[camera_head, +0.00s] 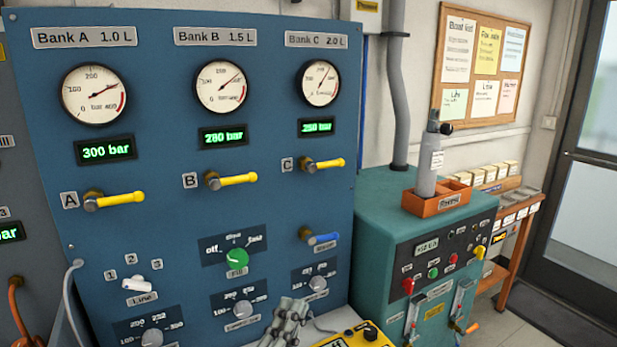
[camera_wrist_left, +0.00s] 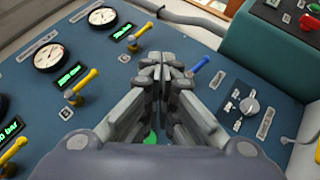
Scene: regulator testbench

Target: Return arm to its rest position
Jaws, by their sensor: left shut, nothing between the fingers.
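My left gripper (camera_head: 288,318) shows at the bottom middle of the head view, in front of the lower edge of the blue panel (camera_head: 150,235). In the left wrist view the left gripper (camera_wrist_left: 162,75) points at the panel, its fingers shut with nothing between them. It hides most of the green knob there; in the head view this green fill knob (camera_head: 236,262) is in full view, apart from the gripper. The blue-handled valve (camera_head: 322,239) also shows in the left wrist view (camera_wrist_left: 199,65), just right of the fingertips. My right gripper is in neither view.
Three yellow valve handles (camera_head: 238,179) stick out from the panel under the gauges. Small grey knobs (camera_head: 318,283) sit low on it. A yellow box (camera_head: 362,334) is right of the gripper. A teal cabinet (camera_head: 385,215) bears a grey cylinder (camera_head: 428,165) in an orange tray (camera_head: 455,203).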

